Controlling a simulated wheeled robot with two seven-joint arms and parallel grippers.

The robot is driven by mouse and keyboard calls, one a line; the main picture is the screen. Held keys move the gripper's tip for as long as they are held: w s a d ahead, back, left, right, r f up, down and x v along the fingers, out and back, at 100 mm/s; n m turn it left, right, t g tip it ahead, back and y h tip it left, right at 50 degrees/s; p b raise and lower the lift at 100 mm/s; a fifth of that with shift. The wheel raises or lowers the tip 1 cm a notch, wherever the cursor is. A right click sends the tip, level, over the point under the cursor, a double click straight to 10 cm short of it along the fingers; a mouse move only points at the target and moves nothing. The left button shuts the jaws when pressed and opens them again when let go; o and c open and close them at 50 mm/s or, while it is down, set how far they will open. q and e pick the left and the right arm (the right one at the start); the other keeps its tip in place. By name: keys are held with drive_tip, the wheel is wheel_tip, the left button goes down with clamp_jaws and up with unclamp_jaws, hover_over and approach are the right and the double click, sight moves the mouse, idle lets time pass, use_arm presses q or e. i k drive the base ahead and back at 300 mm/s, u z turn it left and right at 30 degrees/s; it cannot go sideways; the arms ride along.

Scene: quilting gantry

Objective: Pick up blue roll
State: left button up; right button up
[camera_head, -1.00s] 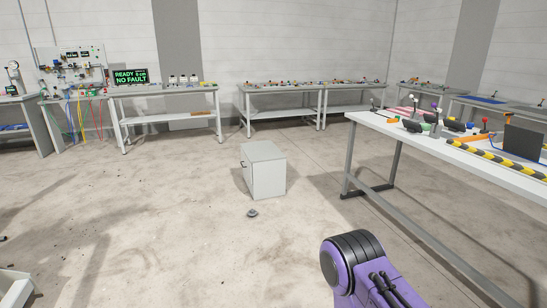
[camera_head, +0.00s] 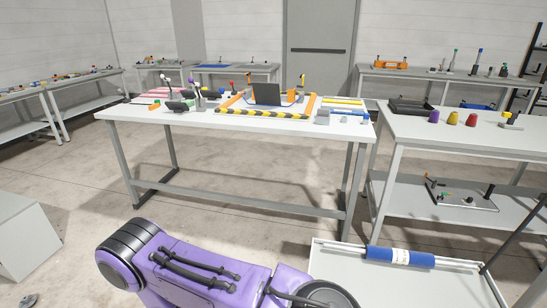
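The blue roll (camera_head: 401,257) lies across a low white tray or cart top (camera_head: 335,264) at the lower right. It is a blue cylinder with a white label band around its middle and a pale rod showing at its ends. My purple arm crosses the bottom of the view, to the left of the roll. Neither of my grippers shows in the picture, and nothing is seen touching the roll.
A white table (camera_head: 240,124) with a black-and-yellow striped bar (camera_head: 250,113) and small devices stands ahead. Another table (camera_head: 455,130) at right carries purple, yellow and red cones (camera_head: 433,116). A grey cabinet (camera_head: 25,238) stands at lower left. Floor between is clear.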

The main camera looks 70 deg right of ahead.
sight(405, 258)
drive_tip(key=z, duration=4.1)
drive_tip(key=i, duration=1)
